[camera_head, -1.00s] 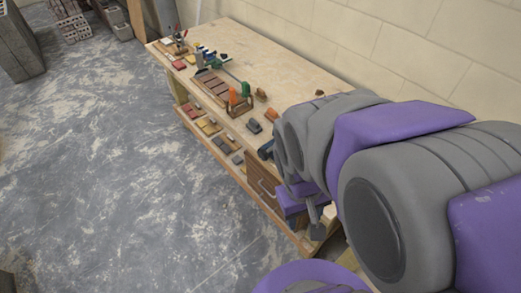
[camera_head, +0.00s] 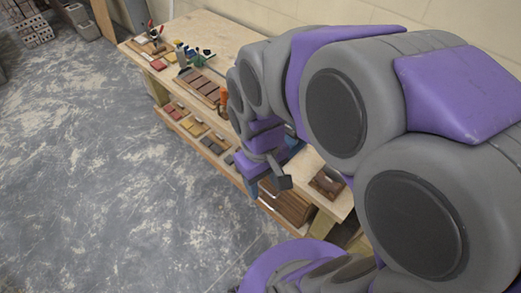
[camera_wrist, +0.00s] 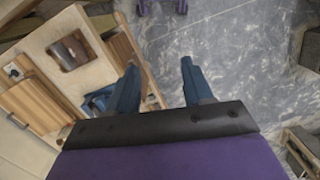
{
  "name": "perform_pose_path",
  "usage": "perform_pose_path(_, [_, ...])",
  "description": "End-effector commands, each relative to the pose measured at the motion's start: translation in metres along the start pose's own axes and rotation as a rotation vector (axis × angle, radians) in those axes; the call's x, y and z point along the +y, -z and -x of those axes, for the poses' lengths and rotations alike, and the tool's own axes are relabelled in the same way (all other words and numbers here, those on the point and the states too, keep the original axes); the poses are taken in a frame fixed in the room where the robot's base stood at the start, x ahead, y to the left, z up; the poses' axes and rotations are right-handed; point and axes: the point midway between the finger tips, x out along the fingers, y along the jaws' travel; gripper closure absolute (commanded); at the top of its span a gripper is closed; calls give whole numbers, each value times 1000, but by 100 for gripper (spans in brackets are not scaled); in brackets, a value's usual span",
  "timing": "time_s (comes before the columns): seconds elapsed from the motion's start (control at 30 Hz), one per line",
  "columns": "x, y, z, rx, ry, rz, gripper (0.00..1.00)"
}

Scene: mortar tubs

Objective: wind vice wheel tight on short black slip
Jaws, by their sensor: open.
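My gripper (camera_wrist: 162,82) shows in the wrist view with its two blue fingers spread wide and nothing between them. Floor lies behind the gap. A blue part (camera_wrist: 97,101), perhaps the vice, shows beside the left finger at the bench's front edge; whether they touch I cannot tell. In the head view my arm covers the middle of the workbench (camera_head: 222,37). I cannot make out the vice wheel or the short black slip for certain in either view.
A brown block with a hollow (camera_head: 327,183) lies on the bench's near end; it also shows in the wrist view (camera_wrist: 68,52). A tray of brown pieces (camera_head: 203,84) and small tools lie farther along. A lower shelf holds several coloured pieces (camera_head: 195,127).

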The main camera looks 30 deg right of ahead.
Motion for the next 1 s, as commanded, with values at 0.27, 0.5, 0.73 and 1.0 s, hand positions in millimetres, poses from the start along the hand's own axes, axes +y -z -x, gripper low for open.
perform_pose_path(0.27, [24, 58, -3, 25, 4, 71, 49])
perform_pose_path(0.5, [72, 134, -22, 66, 4, 144, 49])
perform_pose_path(0.73, [128, 189, -50, 97, -11, 185, 49])
perform_pose_path(1.0, [162, 213, -70, 112, -29, 200, 49])
